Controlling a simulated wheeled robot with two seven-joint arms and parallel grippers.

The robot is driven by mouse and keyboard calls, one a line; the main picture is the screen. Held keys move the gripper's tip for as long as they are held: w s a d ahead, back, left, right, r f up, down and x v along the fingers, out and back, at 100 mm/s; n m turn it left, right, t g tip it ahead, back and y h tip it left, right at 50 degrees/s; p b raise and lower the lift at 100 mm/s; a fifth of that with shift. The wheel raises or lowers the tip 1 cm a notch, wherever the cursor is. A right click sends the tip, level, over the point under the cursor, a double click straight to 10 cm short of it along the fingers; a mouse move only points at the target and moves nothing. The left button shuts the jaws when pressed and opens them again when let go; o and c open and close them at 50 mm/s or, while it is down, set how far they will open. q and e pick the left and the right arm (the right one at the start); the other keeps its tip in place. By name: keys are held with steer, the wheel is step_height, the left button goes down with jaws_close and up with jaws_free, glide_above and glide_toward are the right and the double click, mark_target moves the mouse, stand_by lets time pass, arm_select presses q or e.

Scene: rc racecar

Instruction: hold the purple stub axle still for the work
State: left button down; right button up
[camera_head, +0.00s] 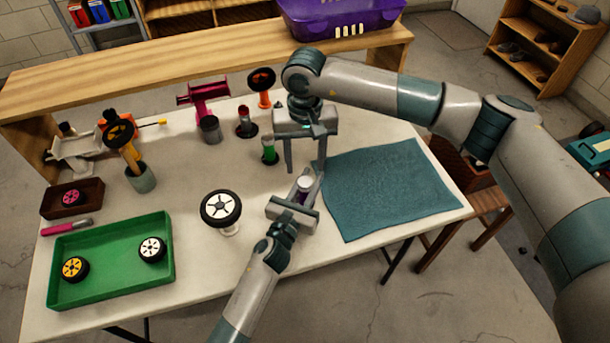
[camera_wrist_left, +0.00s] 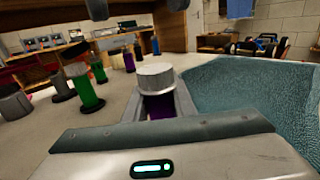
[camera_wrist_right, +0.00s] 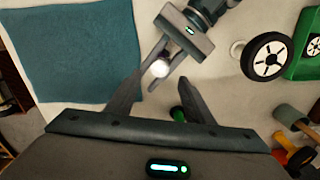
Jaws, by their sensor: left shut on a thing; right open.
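The purple stub axle (camera_wrist_left: 160,107) stands upright between the fingers of my left gripper (camera_head: 303,188). In the left wrist view a pale round cap covers its top and its lower part is hidden by the gripper. The cap (camera_wrist_right: 160,68) also shows from above in the right wrist view. My left gripper is shut on the axle near the front middle of the table. My right gripper (camera_head: 305,168) is open and points down just behind the axle. Its fingers are spread and hold nothing; I cannot tell whether they touch the axle.
A teal mat (camera_head: 390,190) lies right of the grippers. A green post (camera_head: 269,151) stands close behind left. A white-spoked wheel (camera_head: 221,208) on a stand is to the left. A green tray (camera_head: 110,284) with two wheels is at front left. Posts and tools crowd the back.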

mark_target(305, 181)
steer(key=shift+f, duration=3.05)
steer(key=shift+c, duration=0.6)
steer(key=c, duration=0.9)
